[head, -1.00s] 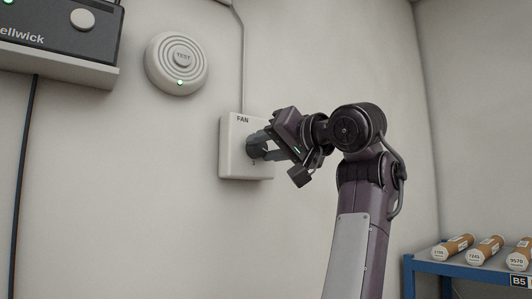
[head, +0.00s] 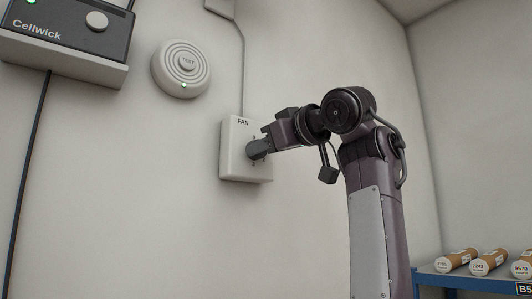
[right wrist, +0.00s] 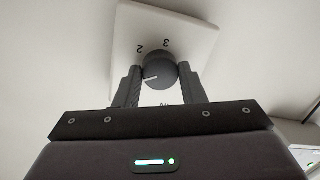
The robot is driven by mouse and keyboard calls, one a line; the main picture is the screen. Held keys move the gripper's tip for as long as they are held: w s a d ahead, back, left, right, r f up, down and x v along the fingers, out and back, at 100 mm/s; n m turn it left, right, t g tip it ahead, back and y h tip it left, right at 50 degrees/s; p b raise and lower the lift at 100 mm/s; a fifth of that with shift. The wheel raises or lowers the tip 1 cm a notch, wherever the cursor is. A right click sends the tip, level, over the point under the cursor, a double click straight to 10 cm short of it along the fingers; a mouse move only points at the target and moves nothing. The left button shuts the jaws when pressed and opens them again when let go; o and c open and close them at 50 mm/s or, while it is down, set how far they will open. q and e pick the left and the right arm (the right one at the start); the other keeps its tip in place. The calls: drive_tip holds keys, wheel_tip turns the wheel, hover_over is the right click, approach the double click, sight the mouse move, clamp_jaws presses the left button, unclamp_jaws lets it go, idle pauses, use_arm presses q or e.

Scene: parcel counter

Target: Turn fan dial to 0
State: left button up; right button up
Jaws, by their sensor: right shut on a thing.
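The fan dial (head: 255,150) is a dark grey round knob on a square white plate labelled FAN (head: 233,160), fixed to the wall. In the right wrist view the dial (right wrist: 162,74) sits between the two fingers of my right gripper (right wrist: 159,80), which is shut on it. A white pointer line on the dial points to the left in that view. The numbers 2 and 3 show on the plate beyond the dial; a 0 mark cannot be made out. In the head view my right gripper (head: 261,148) reaches the dial from the right. My left gripper is out of view.
A round white alarm with a TEST button (head: 181,69) and a dark Cellwick box (head: 62,35) are on the wall to the left. A conduit (head: 243,75) runs down to the plate. A blue shelf (head: 432,277) with cardboard tubes stands lower right.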

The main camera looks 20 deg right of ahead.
drive_tip(key=shift+a+n+h, duration=0.1)
drive_tip(key=shift+n+h, duration=0.25)
drive_tip(key=shift+n, duration=2.5)
drive_tip(key=shift+n+h, duration=0.35)
drive_tip(key=shift+n, duration=2.5)
drive_tip(key=o, duration=1)
drive_tip(key=b+v, duration=0.5)
drive_tip(key=v, duration=0.2)
drive_tip(key=shift+s+f, duration=0.1)
drive_tip(key=shift+s, duration=0.35)
